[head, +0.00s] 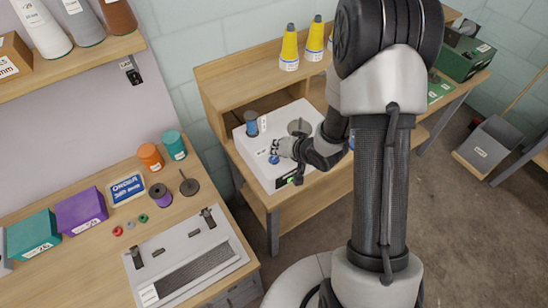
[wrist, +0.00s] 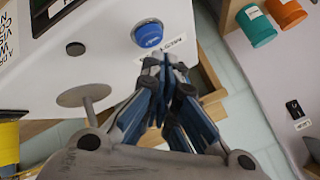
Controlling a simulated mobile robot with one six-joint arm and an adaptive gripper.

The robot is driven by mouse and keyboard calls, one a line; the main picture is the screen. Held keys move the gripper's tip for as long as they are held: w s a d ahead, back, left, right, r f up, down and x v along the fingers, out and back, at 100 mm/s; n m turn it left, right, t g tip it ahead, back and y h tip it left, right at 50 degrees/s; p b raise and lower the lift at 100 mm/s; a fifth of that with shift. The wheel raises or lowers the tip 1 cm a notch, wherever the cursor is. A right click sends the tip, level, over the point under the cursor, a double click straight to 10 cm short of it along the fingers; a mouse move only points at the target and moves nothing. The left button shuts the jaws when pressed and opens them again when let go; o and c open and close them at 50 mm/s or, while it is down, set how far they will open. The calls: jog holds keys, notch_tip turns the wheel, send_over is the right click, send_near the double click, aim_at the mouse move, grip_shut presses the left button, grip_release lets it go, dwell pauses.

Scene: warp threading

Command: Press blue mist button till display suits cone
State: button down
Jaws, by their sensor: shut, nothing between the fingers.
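The blue button (head: 274,159) is on top of the white machine (head: 262,171). It is a round blue dome in a pale ring in the wrist view (wrist: 148,33), with a printed label beside it. My gripper (head: 279,148) is shut and empty, its fingertips (wrist: 165,61) close beside the button; I cannot tell whether they touch it. A small display (head: 291,181) glows green on the machine's front, too small to read. Two yellow cones (head: 289,47) stand on the shelf above.
A grey disc on a post (wrist: 83,95) rises from the machine near my gripper. The left table (head: 200,199) holds spools, boxes and a grey panel (head: 187,262). A wooden shelf (head: 75,66) hangs above it.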

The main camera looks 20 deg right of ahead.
jog(key=shift+f, duration=0.15)
jog(key=shift+f, duration=0.3)
jog(key=shift+f+b, duration=0.45)
jog(key=shift+b, duration=0.1)
dwell(0.7)
jog(key=shift+r+p, duration=0.9)
notch_tip(320, 180, up, 5)
jog(key=p, duration=0.4)
jog(key=shift+p, duration=0.4)
dwell(0.4)
